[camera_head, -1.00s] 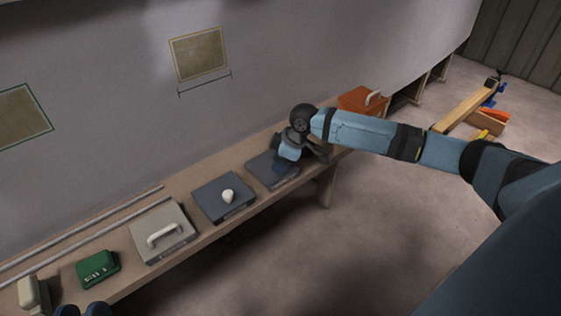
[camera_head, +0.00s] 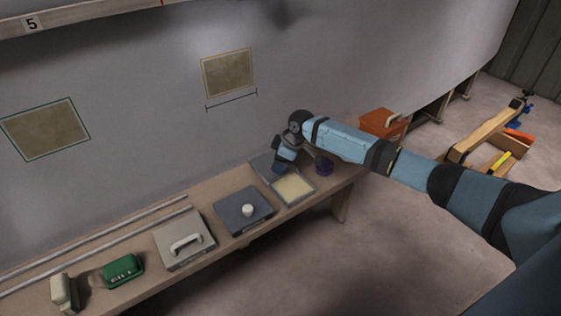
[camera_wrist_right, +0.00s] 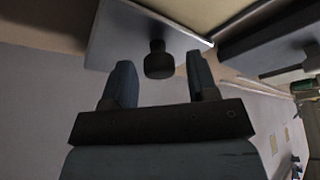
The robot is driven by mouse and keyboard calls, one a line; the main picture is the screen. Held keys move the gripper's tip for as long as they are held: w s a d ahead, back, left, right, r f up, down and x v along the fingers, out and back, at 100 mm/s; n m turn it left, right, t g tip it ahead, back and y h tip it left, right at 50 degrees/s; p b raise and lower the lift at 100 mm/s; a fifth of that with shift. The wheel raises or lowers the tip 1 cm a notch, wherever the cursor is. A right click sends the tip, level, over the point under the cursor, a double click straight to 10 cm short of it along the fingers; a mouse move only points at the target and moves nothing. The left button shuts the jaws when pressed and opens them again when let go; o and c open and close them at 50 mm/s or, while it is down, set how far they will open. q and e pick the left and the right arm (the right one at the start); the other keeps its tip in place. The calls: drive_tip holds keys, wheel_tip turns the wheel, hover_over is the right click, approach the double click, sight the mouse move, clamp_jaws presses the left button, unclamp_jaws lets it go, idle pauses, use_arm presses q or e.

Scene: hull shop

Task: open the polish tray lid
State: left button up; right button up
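The tray (camera_head: 303,200) at my right gripper stands on the bench with a cream-coloured inside showing; I cannot read a label on it. Its blue-grey lid (camera_head: 260,162) is off the opening, on the wall side; I cannot tell whether it is hinged up or slid back. My right gripper (camera_head: 279,166) is at this lid. In the right wrist view, its two fingers (camera_wrist_right: 160,75) are apart, with the lid's dark knob (camera_wrist_right: 157,62) between their tips and visible gaps beside it. The lid plate (camera_wrist_right: 115,38) shows behind the knob. My left gripper is not in view.
Along the bench (camera_head: 130,292) stand a dark box with a white knob (camera_head: 247,210), a grey box with a white handle (camera_head: 186,243) and a green box (camera_head: 123,268). An orange box (camera_head: 381,123) is farther right.

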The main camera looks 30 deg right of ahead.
drive_tip(key=shift+r, duration=0.15)
drive_tip(key=p+v, duration=0.1)
drive_tip(key=v, duration=0.1)
drive_tip(key=shift+s+d+r, duration=0.1)
drive_tip(key=shift+d+r, duration=0.05)
drive_tip(key=shift+r, duration=0.15)
drive_tip(key=shift+p+v, duration=0.35)
drive_tip(key=shift+v, duration=0.5)
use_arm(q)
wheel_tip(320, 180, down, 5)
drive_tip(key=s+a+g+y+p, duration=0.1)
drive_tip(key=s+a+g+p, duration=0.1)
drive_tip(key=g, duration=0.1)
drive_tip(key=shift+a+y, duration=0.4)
use_arm(e)
drive_tip(key=v, duration=0.9)
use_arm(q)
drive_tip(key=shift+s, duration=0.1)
